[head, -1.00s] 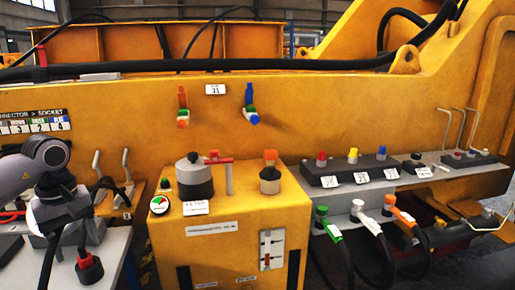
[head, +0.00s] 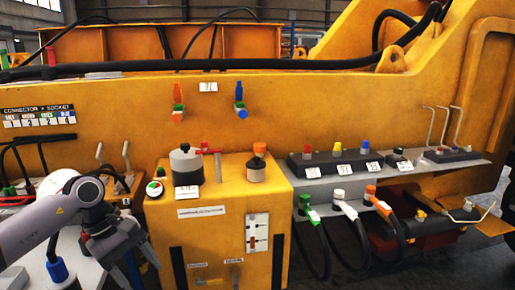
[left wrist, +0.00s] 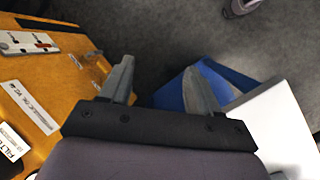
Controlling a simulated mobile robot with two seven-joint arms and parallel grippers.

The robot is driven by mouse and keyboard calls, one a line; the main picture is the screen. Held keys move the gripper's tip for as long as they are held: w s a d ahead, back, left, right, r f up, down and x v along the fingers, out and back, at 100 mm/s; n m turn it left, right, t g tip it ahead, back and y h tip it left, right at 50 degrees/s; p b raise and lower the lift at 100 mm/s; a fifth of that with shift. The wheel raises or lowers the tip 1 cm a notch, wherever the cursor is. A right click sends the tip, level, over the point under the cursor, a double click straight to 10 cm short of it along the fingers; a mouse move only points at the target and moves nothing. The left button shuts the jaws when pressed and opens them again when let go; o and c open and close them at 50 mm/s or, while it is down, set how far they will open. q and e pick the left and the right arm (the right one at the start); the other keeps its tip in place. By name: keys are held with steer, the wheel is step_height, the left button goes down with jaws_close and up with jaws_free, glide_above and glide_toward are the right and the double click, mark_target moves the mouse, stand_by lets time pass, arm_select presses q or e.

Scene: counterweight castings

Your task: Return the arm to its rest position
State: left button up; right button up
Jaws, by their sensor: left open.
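My left arm comes in from the left in the head view. Its gripper (head: 140,272) hangs fingers down beside the left side of the yellow cabinet (head: 222,225), over the gap next to the pale table. In the left wrist view the two fingers of the left gripper (left wrist: 163,75) are spread, with nothing between them. A blue surface (left wrist: 205,85) lies beyond the right finger, beside a white tabletop edge (left wrist: 285,125). The yellow cabinet's side (left wrist: 50,75) with labels is on the left there. My right gripper is in neither view.
Green, white and orange plugs (head: 341,201) with black cables hang right of the cabinet. A black block with coloured caps (head: 335,165) sits on the grey shelf. A blue-ended black connector (head: 58,269) stands at lower left. A connector-socket chart (head: 38,116) is on the yellow wall.

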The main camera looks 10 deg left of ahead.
arm_select(q)
steer(key=s+d+n+t+h, duration=0.2)
steer(key=d+n+t+h, duration=0.2)
steer(key=d+n+h, duration=0.5)
steer(key=s+d+n+t+h, duration=0.3)
steer(key=d+n+t+h, duration=0.15)
steer(key=d+n, duration=0.8)
steer(key=s+a+f+n+t+y, duration=0.1)
steer(key=a+f+n+t+y, duration=0.4)
steer(key=n, duration=0.8)
steer(key=s+a+f+n+t+y, duration=0.2)
steer(key=a+f+n+y, duration=0.35)
steer(key=n, duration=0.75)
steer(key=s+a+f+n+g+y+p, duration=0.1)
steer(key=s+f+n+g+y, duration=0.4)
steer(key=s+f+n, duration=0.6)
steer(key=shift+a+f, duration=0.5)
steer(key=shift+f, duration=0.25)
steer(key=c, duration=0.4)
steer(key=shift+o, duration=0.2)
steer(key=shift+s+a+y, duration=0.1)
steer(key=shift+a+y, duration=0.05)
steer(key=shift+y, duration=0.15)
